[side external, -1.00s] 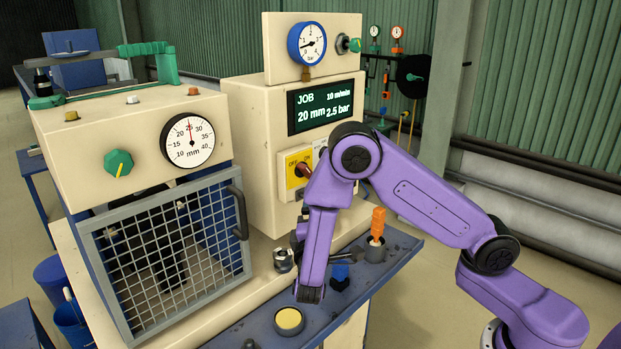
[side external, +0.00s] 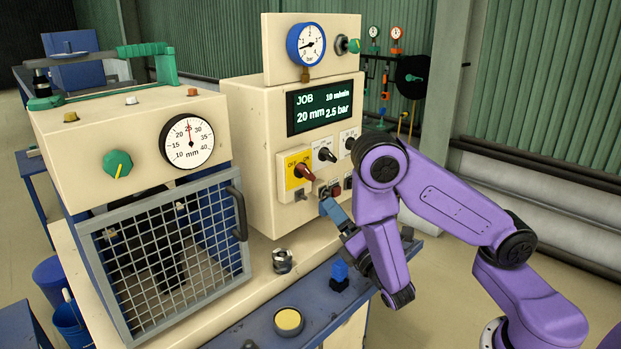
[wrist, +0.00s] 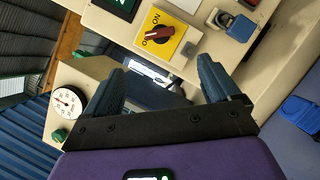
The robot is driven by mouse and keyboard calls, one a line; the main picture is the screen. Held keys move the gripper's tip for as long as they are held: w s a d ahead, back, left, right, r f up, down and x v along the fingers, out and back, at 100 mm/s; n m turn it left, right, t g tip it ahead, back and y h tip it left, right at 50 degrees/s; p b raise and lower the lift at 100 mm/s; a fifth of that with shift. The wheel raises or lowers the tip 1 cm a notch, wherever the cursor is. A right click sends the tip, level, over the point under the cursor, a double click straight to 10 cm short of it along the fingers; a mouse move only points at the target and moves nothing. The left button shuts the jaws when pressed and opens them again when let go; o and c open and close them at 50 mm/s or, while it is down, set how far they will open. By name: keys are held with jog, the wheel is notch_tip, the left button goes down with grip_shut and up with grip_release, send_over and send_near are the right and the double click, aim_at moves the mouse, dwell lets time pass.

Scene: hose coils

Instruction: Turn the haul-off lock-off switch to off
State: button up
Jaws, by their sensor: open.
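The lock-off switch is a red handle (side external: 304,172) on a yellow plate (side external: 291,184) marked OFF and ON, on the front of the cream control cabinet. In the side view the handle slants down to the right; I cannot tell its exact setting. The wrist view shows the red handle (wrist: 157,34) and yellow plate (wrist: 163,50) ahead, beyond the fingertips. My gripper (side external: 335,212) is below and right of the switch, apart from it. In the wrist view my gripper (wrist: 160,75) has blue fingers wide apart with nothing between them.
Black-knobbed switches (side external: 326,154) sit right of the yellow plate, with a red button (side external: 336,190) below. A blue block (side external: 340,276) and a yellow-topped round button (side external: 289,320) are on the blue ledge. A mesh guard (side external: 165,250) stands left.

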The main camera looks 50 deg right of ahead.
aim_at(309, 176)
jog(key=x, duration=1.5)
jog(key=shift+w, duration=0.1)
jog(key=shift+c, duration=0.3)
jog(key=c, duration=1)
